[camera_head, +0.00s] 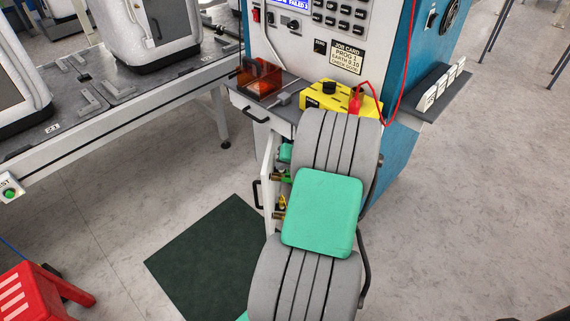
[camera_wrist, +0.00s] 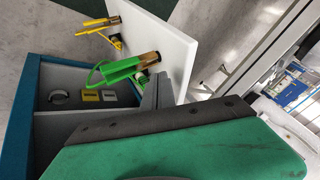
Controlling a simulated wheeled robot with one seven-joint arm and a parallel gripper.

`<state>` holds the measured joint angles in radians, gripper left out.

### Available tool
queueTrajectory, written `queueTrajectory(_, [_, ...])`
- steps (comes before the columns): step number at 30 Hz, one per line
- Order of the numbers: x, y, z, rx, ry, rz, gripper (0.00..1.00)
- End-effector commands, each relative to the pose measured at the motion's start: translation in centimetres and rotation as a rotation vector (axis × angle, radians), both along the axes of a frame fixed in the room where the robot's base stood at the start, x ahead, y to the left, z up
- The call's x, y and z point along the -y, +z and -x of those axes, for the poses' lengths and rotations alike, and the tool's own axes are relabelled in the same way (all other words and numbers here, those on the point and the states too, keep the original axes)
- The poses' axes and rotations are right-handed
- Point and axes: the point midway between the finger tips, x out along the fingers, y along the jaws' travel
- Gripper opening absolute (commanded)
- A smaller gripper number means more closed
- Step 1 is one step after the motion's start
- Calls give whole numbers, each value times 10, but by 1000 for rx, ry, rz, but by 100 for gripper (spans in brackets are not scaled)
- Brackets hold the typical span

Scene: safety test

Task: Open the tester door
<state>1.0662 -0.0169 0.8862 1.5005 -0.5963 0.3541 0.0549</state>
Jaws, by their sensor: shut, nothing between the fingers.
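The tester (camera_head: 300,55) is a grey-white cabinet with blue sides. Its white door (camera_head: 268,165) stands swung out, seen almost edge-on, with a black handle (camera_head: 257,194) on its left face. In the wrist view the door's inner face (camera_wrist: 180,50) carries a green plug (camera_wrist: 112,73) and a yellow plug (camera_wrist: 100,24) with brass ends. The open cabinet inside (camera_wrist: 70,100) shows beside it. My gripper (camera_wrist: 163,92) is shut and empty, close to the door's inner face; I cannot tell if it touches. My arm hides most of the cabinet front in the head view.
A yellow box (camera_head: 330,96) with a red lead and an orange bin (camera_head: 260,78) sit on the ledge above a drawer. A workbench (camera_head: 120,98) stands left, a red stool (camera_head: 40,290) lower left. A dark mat (camera_head: 205,255) lies on open floor left of my arm.

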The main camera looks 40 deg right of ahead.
Motion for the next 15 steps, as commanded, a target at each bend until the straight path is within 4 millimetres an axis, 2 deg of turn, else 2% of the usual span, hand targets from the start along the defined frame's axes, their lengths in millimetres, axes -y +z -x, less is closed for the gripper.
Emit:
queueTrajectory(1, [-1,-12,-7,-1,3,-2,0])
queueTrajectory(6, [-1,-34,-24,-1,2,-1,0])
queueTrajectory(15, [0,-41,-32,-1,0,2,0])
